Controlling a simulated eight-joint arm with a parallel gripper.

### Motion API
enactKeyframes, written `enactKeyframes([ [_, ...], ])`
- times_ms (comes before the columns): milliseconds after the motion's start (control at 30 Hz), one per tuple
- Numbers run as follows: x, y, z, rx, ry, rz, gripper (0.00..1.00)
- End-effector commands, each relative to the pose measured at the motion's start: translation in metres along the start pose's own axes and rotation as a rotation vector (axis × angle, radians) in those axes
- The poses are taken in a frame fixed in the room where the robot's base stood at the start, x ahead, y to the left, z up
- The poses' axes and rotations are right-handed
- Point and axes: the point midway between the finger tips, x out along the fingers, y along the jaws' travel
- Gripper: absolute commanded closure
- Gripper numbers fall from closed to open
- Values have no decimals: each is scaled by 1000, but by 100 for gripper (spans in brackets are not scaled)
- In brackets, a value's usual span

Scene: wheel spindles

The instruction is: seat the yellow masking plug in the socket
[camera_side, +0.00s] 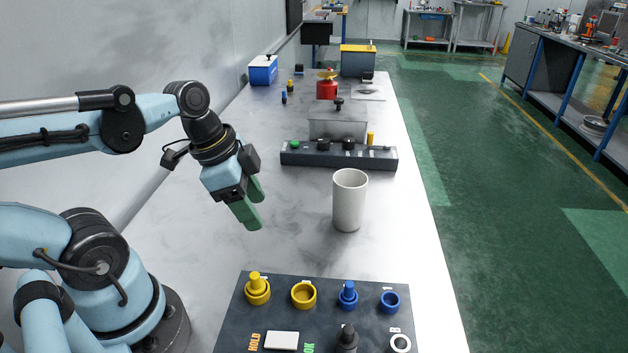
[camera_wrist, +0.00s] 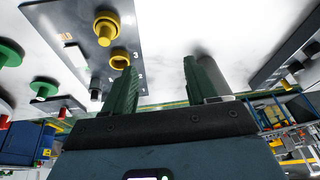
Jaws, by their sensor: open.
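The yellow masking plug (camera_side: 255,280) stands upright at the left of the dark panel's back row, its narrow stem above a wide yellow ring or collar. I cannot tell whether that ring is part of it. The plug also shows at the top of the wrist view (camera_wrist: 104,24). Beside it is an open yellow socket (camera_side: 303,295), empty as far as I see, also in the wrist view (camera_wrist: 119,58). My gripper (camera_side: 253,207) is open and empty, above the table behind the panel and apart from both. In the wrist view its fingers (camera_wrist: 161,66) are spread wide.
The dark panel (camera_side: 235,327) also holds a blue plug (camera_side: 347,295), an empty-looking blue socket (camera_side: 390,302), a black knob (camera_side: 346,338) and a white block (camera_side: 282,340). A white cup (camera_side: 349,205) stands right of my gripper. A dark rack (camera_side: 338,156) lies behind it.

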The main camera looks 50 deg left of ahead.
Motion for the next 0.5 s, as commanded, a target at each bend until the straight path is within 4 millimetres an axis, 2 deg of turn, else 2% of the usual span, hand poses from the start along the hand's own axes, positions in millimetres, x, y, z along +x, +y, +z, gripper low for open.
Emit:
enactKeyframes([
  [300, 8, -19, -40, -450, 175, -188, 43],
  [500, 8, -22, -52, -575, 251, -211, 43],
])
